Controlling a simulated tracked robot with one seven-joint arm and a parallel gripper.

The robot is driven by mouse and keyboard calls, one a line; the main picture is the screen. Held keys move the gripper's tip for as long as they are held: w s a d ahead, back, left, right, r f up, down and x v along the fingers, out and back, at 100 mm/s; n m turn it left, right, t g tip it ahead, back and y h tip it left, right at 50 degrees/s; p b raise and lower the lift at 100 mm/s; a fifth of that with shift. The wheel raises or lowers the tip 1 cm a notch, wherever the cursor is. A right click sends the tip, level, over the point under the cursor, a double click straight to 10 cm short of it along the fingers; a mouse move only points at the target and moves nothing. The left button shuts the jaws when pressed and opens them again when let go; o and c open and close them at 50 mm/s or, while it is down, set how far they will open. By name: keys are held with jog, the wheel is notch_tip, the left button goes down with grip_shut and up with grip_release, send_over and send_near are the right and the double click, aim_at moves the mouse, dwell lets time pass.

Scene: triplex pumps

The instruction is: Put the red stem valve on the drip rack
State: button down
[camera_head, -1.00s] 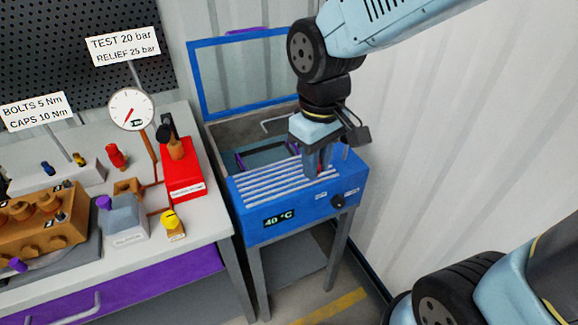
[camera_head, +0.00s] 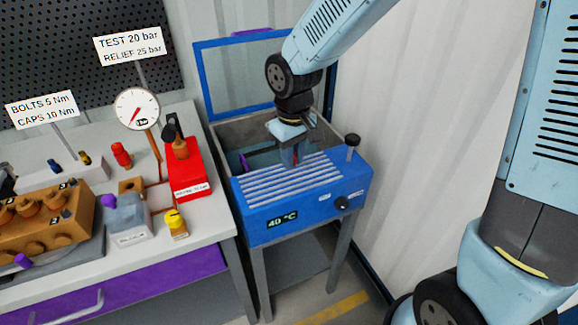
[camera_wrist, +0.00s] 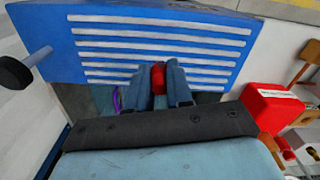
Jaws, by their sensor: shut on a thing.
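My gripper (camera_head: 296,158) points down over the back part of the drip rack (camera_head: 290,182), the white-slatted top of the blue bath. In the wrist view my gripper (camera_wrist: 165,82) is shut on the red stem valve (camera_wrist: 158,77). Only a small red part shows between the fingers; the rest of the valve is hidden. The rack's slats (camera_wrist: 160,45) lie just beyond the fingertips. I cannot tell whether the valve touches the slats.
The blue bath's open basin (camera_head: 232,135) and raised lid frame (camera_head: 205,85) are behind the rack. A black knob on a post (camera_head: 352,142) stands at the rack's right. The bench at left holds a red box (camera_head: 188,178), a gauge (camera_head: 137,108) and another red part (camera_head: 121,155).

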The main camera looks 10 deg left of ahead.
aim_at(290, 176)
jog(key=shift+w+a+f, duration=0.3)
jog(key=shift+w+f, duration=0.15)
jog(key=shift+f, duration=0.1)
jog(key=shift+w+a+f, duration=0.1)
jog(key=shift+w+f, duration=0.1)
jog(key=shift+f, duration=0.35)
notch_tip(290, 176, down, 3)
jog(key=shift+r, duration=0.2)
jog(key=c, duration=1)
grip_release()
notch_tip(290, 176, up, 12)
jog(key=shift+r, duration=0.1)
